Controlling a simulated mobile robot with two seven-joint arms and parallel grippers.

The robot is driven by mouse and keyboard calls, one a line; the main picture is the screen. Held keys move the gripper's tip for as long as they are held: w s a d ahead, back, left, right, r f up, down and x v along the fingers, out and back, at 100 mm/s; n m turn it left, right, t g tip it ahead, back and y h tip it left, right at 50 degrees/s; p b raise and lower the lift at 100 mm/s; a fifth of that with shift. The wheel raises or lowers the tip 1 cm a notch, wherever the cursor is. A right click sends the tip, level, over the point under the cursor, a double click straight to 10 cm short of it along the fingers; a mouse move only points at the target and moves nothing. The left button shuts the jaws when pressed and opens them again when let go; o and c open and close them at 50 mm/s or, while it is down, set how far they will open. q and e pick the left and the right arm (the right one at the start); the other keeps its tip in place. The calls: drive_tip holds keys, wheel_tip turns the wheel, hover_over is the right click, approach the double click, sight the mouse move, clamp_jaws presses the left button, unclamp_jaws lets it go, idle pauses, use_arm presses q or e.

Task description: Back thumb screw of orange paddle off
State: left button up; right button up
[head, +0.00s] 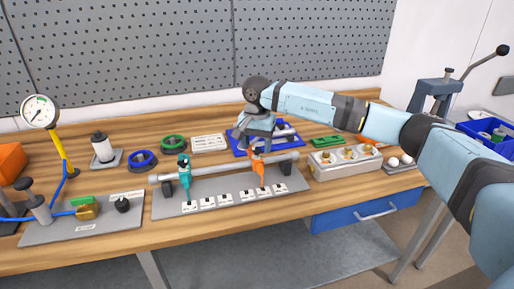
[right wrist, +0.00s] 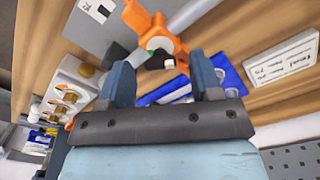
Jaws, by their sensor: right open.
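The orange paddle (head: 259,168) is clamped on a grey horizontal shaft (head: 222,167) above a grey base plate. In the right wrist view the orange paddle (right wrist: 150,25) shows near the top. A dark thumb screw (right wrist: 157,62) with a pale tip sits on its near side in that view, between my fingers. My right gripper (head: 256,138) is just behind and above the paddle in the head view. In the right wrist view the right gripper (right wrist: 162,70) is open, a finger on each side of the screw, with visible gaps. My left gripper is not in view.
A teal paddle (head: 185,170) is on the shaft's left part. A blue tray (head: 240,140) with grey parts lies behind the shaft. A grey block with brass knobs (head: 345,163) stands to the right. Numbered white blocks (head: 208,203) line the base plate's front.

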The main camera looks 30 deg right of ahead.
wheel_tip(320, 180, up, 12)
drive_tip(key=shift+r, duration=0.25)
idle(0.6)
